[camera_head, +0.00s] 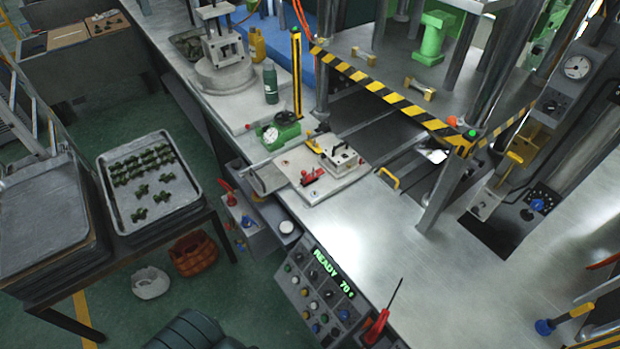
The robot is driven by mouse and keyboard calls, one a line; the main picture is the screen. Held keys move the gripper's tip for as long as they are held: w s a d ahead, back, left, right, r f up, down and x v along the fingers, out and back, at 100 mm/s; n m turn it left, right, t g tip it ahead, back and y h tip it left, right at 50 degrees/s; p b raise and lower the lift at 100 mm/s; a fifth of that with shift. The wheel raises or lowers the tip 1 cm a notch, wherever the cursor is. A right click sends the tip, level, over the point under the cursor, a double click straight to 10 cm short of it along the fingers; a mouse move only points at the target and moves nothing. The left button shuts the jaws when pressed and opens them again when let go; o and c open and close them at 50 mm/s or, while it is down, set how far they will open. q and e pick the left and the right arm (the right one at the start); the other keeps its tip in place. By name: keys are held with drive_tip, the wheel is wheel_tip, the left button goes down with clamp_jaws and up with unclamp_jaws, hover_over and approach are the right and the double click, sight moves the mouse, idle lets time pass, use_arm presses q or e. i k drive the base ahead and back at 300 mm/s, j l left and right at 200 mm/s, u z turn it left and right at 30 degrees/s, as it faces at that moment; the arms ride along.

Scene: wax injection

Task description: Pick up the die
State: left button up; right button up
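What looks like the die is a pale metal block (343,158) with a dark handle on top. It sits on a light square plate (322,190) on the metal workbench, in front of the press opening. A yellow-handled part (314,146) and a red clamp-like part (311,176) lie on the same plate beside it. Neither of my grippers is in view, and nothing is seen holding the block.
The press has a yellow-black striped guard (405,104) and upright columns behind the plate. A control panel (318,290) reads READY 70. The bench's right side has bare room.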

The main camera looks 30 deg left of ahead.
sight(340, 160)
drive_tip(key=j+z, duration=0.3)
drive_tip(key=j, duration=0.2)
drive_tip(key=j+z, duration=0.35)
drive_tip(key=j, duration=0.15)
drive_tip(key=k+j+z, duration=0.3)
drive_tip(key=j, duration=0.15)
drive_tip(key=i+j, duration=0.05)
drive_tip(key=i, duration=0.05)
